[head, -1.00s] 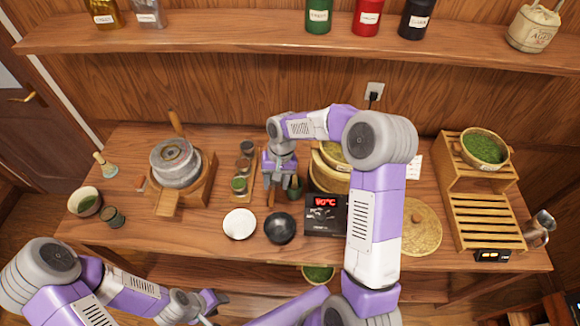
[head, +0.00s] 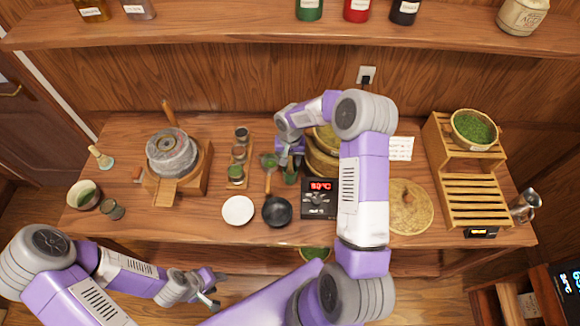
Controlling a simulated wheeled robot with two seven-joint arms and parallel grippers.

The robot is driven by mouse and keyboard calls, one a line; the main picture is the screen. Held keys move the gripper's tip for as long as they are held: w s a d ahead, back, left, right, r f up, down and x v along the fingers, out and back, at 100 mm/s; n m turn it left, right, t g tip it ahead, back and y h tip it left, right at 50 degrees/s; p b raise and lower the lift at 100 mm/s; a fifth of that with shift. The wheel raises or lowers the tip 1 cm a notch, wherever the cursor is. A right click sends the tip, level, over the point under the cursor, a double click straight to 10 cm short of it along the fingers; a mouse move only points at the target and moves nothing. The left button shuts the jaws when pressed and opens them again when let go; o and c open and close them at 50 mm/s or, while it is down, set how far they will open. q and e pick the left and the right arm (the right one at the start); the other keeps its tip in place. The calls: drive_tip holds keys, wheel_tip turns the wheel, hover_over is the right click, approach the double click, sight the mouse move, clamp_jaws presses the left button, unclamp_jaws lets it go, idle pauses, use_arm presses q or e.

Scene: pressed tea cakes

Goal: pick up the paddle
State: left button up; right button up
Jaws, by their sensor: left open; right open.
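A slim tool with a brown wooden handle and a dark green head, which looks like the paddle (head: 268,181), lies on the table behind the black bowl (head: 277,212). Its lower end meets or overlaps the bowl's rim; I cannot tell which. My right gripper (head: 290,166) is open, just right of the tool's head and apart from it. It is close above a small dark green cup (head: 291,176), and its fingers are partly hidden. My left gripper (head: 214,290) is open and empty, low in front of the table's front edge, far from the tool.
A white dish (head: 238,210) lies left of the black bowl. A scale (head: 319,199) and stacked round wooden containers (head: 318,162) stand to the right, partly behind my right arm. Small jars (head: 236,171) and a stone mill (head: 171,153) are to the left. A slatted rack (head: 477,203) stands far right.

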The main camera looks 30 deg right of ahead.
drive_tip(key=shift+c, duration=0.3)
clamp_jaws()
